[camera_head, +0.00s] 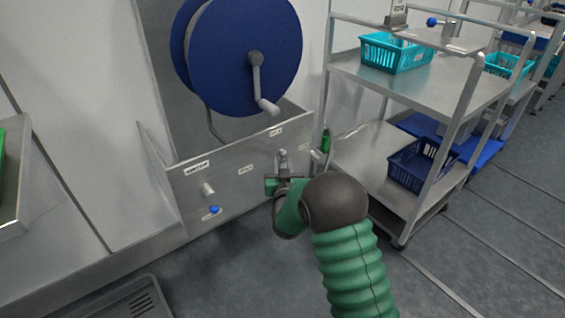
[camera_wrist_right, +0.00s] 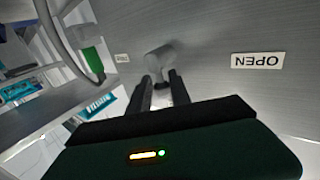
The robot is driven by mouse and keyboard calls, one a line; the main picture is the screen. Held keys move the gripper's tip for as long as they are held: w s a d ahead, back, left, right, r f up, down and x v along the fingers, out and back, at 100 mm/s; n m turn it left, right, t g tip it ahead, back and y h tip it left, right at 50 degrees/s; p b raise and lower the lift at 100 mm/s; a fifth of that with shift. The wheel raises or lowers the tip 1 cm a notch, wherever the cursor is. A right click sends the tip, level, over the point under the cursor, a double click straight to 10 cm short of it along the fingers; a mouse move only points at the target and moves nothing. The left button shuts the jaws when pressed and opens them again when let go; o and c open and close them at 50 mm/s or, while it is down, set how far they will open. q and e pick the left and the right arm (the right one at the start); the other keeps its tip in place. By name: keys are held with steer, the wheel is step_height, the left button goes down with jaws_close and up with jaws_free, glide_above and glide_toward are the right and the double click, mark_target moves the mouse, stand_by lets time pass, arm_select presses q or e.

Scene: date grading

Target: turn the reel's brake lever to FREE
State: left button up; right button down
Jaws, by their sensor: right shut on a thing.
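The blue hose reel (camera_head: 225,60) with its grey crank stands above a metal panel (camera_head: 235,195). A small grey lever (camera_head: 283,156) sticks out of the panel at its right part, with labels around it too small to read in the head view. My right gripper (camera_head: 283,180) is at this lever. In the right wrist view the gripper's two dark fingers (camera_wrist_right: 161,84) are shut on the lever's grey end (camera_wrist_right: 160,58). My left gripper is out of view.
A second stub with a blue-tipped handle (camera_head: 214,209) sits on the panel's left part. A metal cart (camera_head: 390,150) with a teal basket (camera_head: 395,52) and a dark blue basket (camera_head: 420,167) stands close on the right. A green-handled item (camera_head: 325,141) hangs between panel and cart.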

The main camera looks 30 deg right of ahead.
steer(key=shift+d+r+m+p, duration=0.1)
steer(key=shift+r+m+p, duration=0.25)
steer(key=shift+p, duration=0.4)
steer(key=shift+w+d+f+m+g+y+p, duration=0.1)
steer(key=shift+d+f+m+g+y+p, duration=0.45)
steer(key=shift+m+y+p, duration=1.7)
steer(key=shift+s+d+f+m+g+y+p, duration=0.15)
steer(key=shift+d+m+g+y+p, duration=1)
steer(key=shift+p, duration=2.15)
steer(key=shift+w+d+f+m+g+y+p, duration=0.15)
steer(key=shift+d+f+m+g+y+p, duration=0.35)
steer(key=shift+m+y+p, duration=1.35)
steer(key=shift+d+h+p, duration=0.1)
steer(key=shift+h+p, duration=0.35)
steer(key=shift+p, duration=0.45)
steer(key=c, duration=1.5)
jaws_free()
steer(key=o, duration=0.3)
steer(key=shift+f, duration=0.15)
